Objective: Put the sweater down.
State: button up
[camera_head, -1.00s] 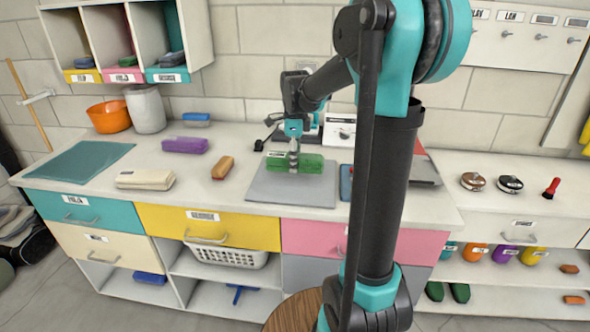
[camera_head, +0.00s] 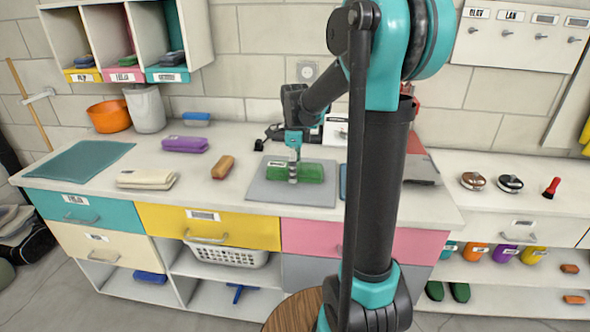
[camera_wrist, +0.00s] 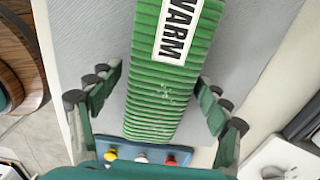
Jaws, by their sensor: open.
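The sweater is a green, ribbed, folded bundle (camera_head: 312,173) lying on a grey mat (camera_head: 290,196) on the countertop. In the wrist view the sweater (camera_wrist: 158,95) runs lengthwise between my fingers, with a white label reading "WARM" on it. My gripper (camera_head: 293,171) is down over the middle of the sweater. In the wrist view my gripper (camera_wrist: 157,95) is open, with a finger on each side of the sweater and visible gaps between.
Left of the mat are a brown brush-like block (camera_head: 222,167), a purple folded cloth (camera_head: 185,144), a cream folded cloth (camera_head: 146,179) and a teal mat (camera_head: 82,161). A blue item (camera_head: 343,181) sits close to the mat's right. Bare countertop lies between.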

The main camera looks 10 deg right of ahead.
notch_tip(320, 180, up, 12)
jog(key=shift+r, duration=0.15)
dwell(0.5)
